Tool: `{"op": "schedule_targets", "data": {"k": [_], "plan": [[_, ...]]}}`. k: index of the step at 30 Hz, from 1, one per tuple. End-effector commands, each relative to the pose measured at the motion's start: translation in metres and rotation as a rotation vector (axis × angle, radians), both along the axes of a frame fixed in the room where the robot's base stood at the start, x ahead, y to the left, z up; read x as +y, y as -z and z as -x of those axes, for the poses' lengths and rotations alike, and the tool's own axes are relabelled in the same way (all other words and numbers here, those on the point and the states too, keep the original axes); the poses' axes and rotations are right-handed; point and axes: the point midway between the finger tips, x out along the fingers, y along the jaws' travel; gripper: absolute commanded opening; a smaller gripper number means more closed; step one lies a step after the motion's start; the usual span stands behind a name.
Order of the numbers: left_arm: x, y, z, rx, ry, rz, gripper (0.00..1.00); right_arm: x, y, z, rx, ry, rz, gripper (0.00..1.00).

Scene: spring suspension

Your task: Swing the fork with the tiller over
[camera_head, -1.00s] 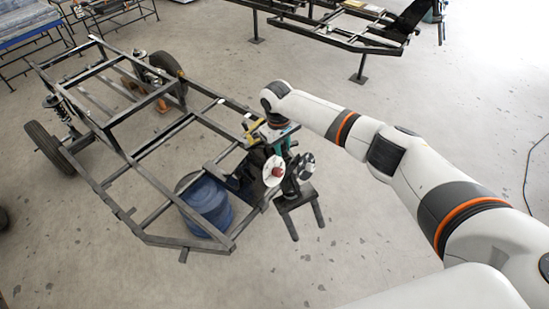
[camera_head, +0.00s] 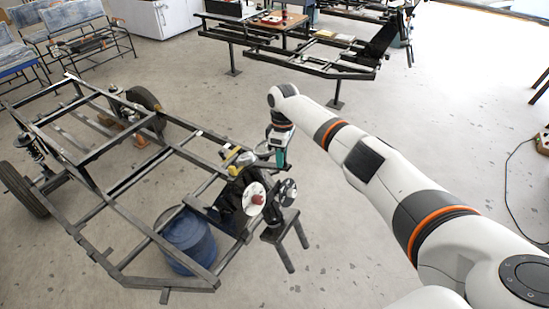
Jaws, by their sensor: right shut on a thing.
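The black fork (camera_head: 286,238), with two square prongs pointing down, sits at the near right end of the dark metal chassis frame (camera_head: 112,255). Beside it are a white disc with a red centre (camera_head: 254,198) and a smaller dark and silver disc (camera_head: 288,191). My right gripper (camera_head: 279,158) is above the fork head, shut on what looks like the upper end of the tiller (camera_head: 267,152). The grip itself is small and partly hidden by the gripper. A yellow part (camera_head: 238,157) shows just left of it. My left gripper is not in view.
A blue drum (camera_head: 188,241) stands under the frame's near end. A second frame on stands (camera_head: 310,62) is at the back. The floor right of the fork is open, below my right arm.

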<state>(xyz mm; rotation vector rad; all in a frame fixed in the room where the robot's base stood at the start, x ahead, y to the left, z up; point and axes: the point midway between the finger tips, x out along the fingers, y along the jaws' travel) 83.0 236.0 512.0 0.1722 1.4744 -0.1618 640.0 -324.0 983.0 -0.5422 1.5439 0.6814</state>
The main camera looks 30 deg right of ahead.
Motion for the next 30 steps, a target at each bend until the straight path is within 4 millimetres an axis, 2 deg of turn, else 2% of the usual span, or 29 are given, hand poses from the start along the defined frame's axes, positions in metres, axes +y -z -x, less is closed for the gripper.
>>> {"op": "schedule_targets", "data": {"k": [10, 11, 15, 25, 30], "plan": [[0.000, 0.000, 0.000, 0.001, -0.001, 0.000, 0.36, -0.001, -0.002, -0.001, -0.004, 0.000, -0.003, 0.00], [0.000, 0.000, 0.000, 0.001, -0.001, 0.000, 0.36, -0.001, -0.002, -0.001, -0.004, 0.000, -0.003, 0.26], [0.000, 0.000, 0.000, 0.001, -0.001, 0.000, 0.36, -0.001, -0.001, -0.001, -0.004, 0.000, -0.002, 0.46], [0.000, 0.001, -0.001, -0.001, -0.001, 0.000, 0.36, -0.001, -0.004, -0.001, -0.003, -0.001, -0.001, 0.46], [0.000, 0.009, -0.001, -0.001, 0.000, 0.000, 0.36, -0.002, -0.026, -0.004, -0.007, -0.001, -0.002, 0.46]]}}
